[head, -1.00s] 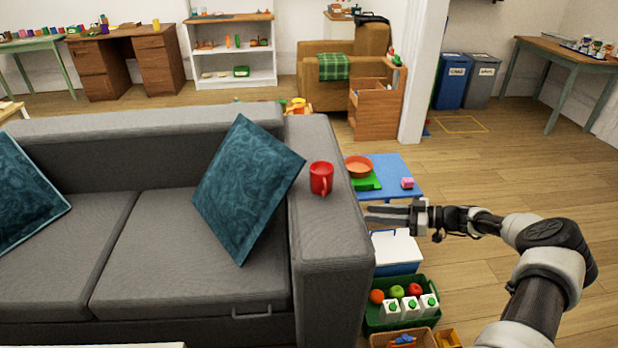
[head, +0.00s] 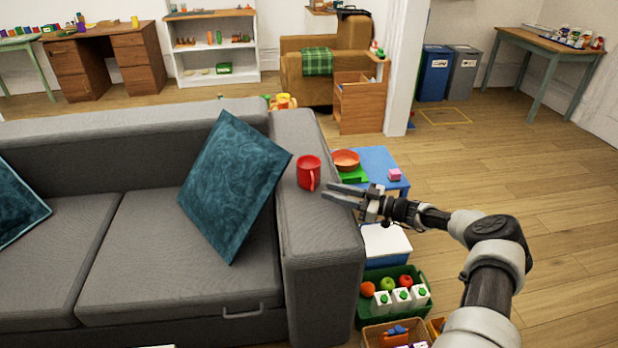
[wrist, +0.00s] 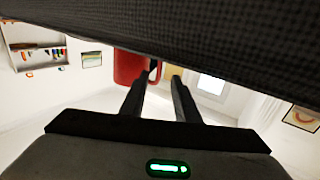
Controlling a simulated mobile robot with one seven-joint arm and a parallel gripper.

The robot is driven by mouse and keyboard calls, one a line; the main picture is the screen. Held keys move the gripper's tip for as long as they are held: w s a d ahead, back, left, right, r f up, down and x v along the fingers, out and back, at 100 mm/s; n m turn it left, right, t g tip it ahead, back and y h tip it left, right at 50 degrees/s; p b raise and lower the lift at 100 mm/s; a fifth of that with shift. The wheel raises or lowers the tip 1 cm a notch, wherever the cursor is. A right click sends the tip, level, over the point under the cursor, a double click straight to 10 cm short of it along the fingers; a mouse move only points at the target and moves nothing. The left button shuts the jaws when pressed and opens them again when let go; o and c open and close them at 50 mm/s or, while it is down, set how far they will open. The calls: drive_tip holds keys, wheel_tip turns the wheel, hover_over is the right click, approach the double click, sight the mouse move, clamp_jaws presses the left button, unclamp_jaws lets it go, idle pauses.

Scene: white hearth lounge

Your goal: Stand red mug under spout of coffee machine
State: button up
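The red mug (head: 308,172) stands upright on the right armrest (head: 322,235) of the grey sofa, with its handle towards the front. My gripper (head: 330,191) is just right of the mug, its fingers pointing left at it. In the wrist view, which looks upside down, my gripper (wrist: 160,82) has its two fingers apart with nothing held between them. The mug (wrist: 130,68) is there beyond the fingertips, its handle near the gap, partly hidden by the dark armrest edge. I cannot tell whether a finger touches it. No coffee machine can be made out.
A teal cushion (head: 235,185) leans left of the mug. Right of the armrest are a blue table (head: 378,160) with an orange bowl (head: 345,160), a white-lidded box (head: 385,242) and a green crate (head: 369,312) of fruit and cartons. Open floor (head: 530,215) lies to the right.

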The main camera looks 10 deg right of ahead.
drive_tip(key=b+x, duration=0.1)
drive_tip(key=x, duration=0.4)
drive_tip(key=shift+w+a, duration=0.1)
drive_tip(key=shift+a, duration=0.05)
clamp_jaws()
idle(1.3)
